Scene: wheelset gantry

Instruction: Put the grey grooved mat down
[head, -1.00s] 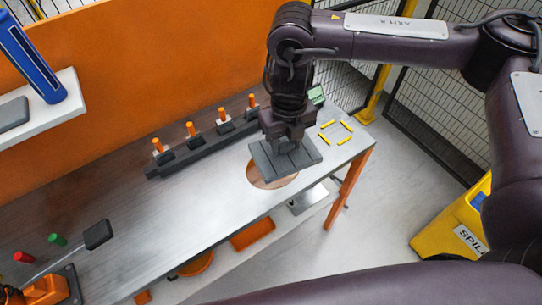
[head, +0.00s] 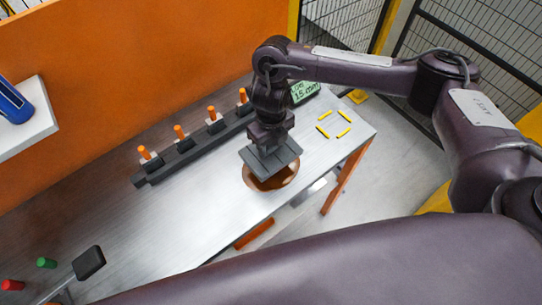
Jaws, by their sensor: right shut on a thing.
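The grey grooved mat (head: 283,158) is held in my right gripper (head: 270,143), which is shut on it. The mat is slightly tilted and hangs over a brown round patch (head: 268,184) in the grey bench top (head: 215,208). It hides part of this patch. I cannot tell the exact gap below the mat. Yellow corner marks (head: 324,131) frame a bare area of the bench to the right of the mat. My left gripper is not in view.
A dark rail (head: 185,158) with several orange-topped pegs (head: 179,132) runs along the back. A green display (head: 304,91) stands at the back right. A dark paddle (head: 89,262), a green cylinder (head: 46,262) and a red cylinder (head: 12,285) are at lower left. The middle bench is clear.

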